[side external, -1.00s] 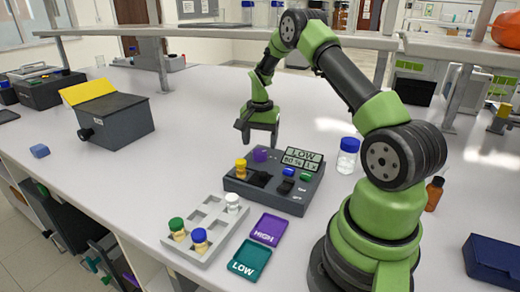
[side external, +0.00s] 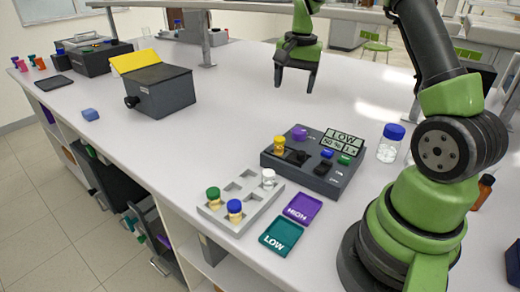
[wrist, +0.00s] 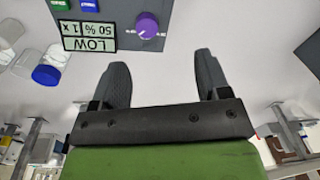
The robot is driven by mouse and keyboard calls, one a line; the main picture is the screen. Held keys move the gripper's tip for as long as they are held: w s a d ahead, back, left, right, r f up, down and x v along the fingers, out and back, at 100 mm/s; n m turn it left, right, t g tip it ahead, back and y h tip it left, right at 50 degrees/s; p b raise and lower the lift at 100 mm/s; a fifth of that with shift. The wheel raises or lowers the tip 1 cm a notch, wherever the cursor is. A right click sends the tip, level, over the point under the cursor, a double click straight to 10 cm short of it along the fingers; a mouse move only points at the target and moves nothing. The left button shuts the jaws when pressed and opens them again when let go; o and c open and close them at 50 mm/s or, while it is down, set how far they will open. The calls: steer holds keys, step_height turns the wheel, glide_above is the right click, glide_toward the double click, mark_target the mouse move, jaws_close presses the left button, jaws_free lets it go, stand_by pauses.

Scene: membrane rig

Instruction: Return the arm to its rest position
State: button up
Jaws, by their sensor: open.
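My gripper (side external: 295,84) is open and empty, its fingers pointing down, raised above the bench behind the grey control box (side external: 312,168). In the wrist view my gripper (wrist: 161,65) shows both fingers apart with nothing between them. The box has a purple knob (wrist: 147,25), also seen in the side view (side external: 299,133), and a display (wrist: 88,37) reading LOW, 50 %, 1 X, upside down in the wrist view. My gripper touches nothing.
A grey rack (side external: 241,218) holds vials with green, blue and white caps. A purple HIGH pad (side external: 302,208) and a teal LOW pad (side external: 281,237) lie beside it. A blue-capped jar (side external: 390,145) stands right of the box. A dark yellow-lidded box (side external: 160,88) is left; bench between is clear.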

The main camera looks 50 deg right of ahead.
steer(key=s+a+r+n+t, duration=0.2)
steer(key=a+r, duration=0.5)
steer(key=s+a+r+n+t+y, duration=0.2)
steer(key=s+a+r+n+t, duration=0.2)
steer(key=s+a+n, duration=0.4)
steer(key=s+a, duration=0.6)
steer(key=s, duration=0.1)
steer(key=shift+s+a+r, duration=0.15)
steer(key=shift+s+a, duration=0.2)
